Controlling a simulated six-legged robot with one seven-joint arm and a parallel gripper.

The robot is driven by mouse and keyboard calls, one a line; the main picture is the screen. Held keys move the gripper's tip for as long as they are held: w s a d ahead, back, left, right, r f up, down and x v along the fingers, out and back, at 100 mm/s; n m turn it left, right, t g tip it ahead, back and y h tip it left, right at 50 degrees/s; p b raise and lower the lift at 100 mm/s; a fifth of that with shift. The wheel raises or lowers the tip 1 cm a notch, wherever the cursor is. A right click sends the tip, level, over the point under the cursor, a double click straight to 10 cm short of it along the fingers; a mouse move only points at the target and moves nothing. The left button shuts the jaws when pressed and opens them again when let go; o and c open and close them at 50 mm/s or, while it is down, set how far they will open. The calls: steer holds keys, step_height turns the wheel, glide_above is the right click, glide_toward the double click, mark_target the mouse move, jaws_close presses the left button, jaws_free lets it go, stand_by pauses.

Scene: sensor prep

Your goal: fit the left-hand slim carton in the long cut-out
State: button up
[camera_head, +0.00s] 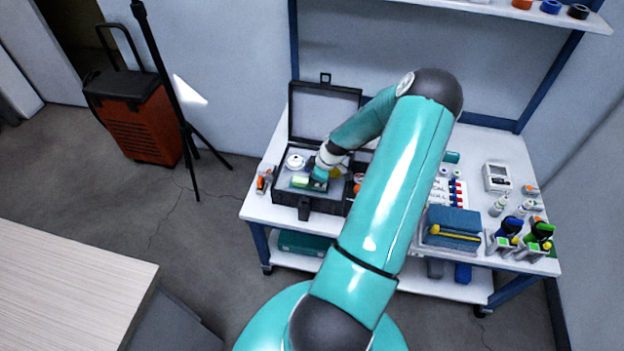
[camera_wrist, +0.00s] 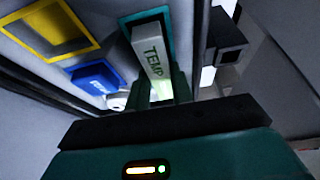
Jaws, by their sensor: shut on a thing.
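My gripper (camera_wrist: 160,96) is shut on a pale slim carton (camera_wrist: 153,58) marked "TEMP". In the wrist view the far end of the carton lies within the outline of a long teal-edged cut-out (camera_wrist: 168,25). I cannot tell how deep it sits, and the fingers hide its near end. In the head view my gripper (camera_head: 318,179) is low over the open black case (camera_head: 323,204), on the left part of the table. From the pictures I cannot tell whether this is the left-hand carton.
A yellow-edged cut-out (camera_wrist: 52,28) and a blue item (camera_wrist: 95,77) are beside the teal one. The raised case lid (camera_head: 325,112) stands behind. A blue case (camera_head: 452,222) and bottles (camera_head: 498,206) occupy the table's right side. A tripod (camera_head: 186,125) stands left of the table.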

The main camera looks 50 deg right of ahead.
steer(key=shift+f, duration=0.3)
stand_by(0.7)
steer(key=o, duration=0.9)
steer(key=shift+c, duration=1.1)
steer(key=shift+o, duration=0.3)
steer(key=shift+r, duration=3.5)
